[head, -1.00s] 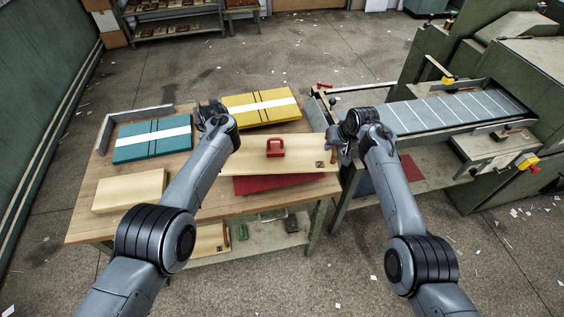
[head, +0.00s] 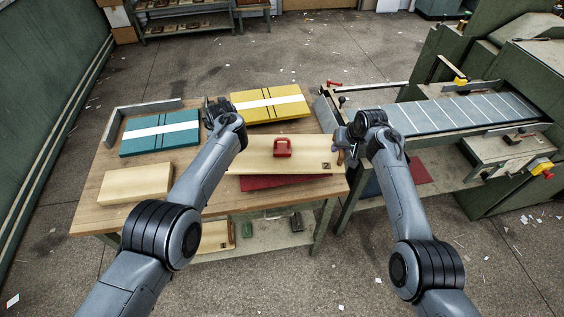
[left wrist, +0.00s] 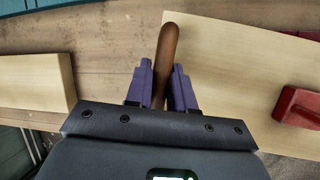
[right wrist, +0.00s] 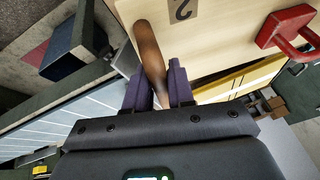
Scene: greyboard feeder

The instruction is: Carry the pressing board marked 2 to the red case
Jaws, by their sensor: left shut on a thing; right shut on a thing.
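The pale pressing board (head: 250,155), with a dark 2 mark at its near right corner and a red grip (head: 282,148) on top, is held level between my grippers. The red case (head: 285,182) lies under it, slightly turned, with only its near part showing. I cannot tell whether the board touches it. My left gripper (left wrist: 161,72) is shut on a brown wooden handle (left wrist: 166,50) at the board's left end; my arm mostly hides this in the head view. My right gripper (right wrist: 152,75) is shut on the matching handle (right wrist: 150,50) at the right end.
A teal case (head: 160,146) and a yellow case (head: 270,112), both with white stripes, lie on the wooden table (head: 95,215). A plain pale board (head: 135,184) lies front left. A green machine with a striped feed bed (head: 460,114) stands at the right.

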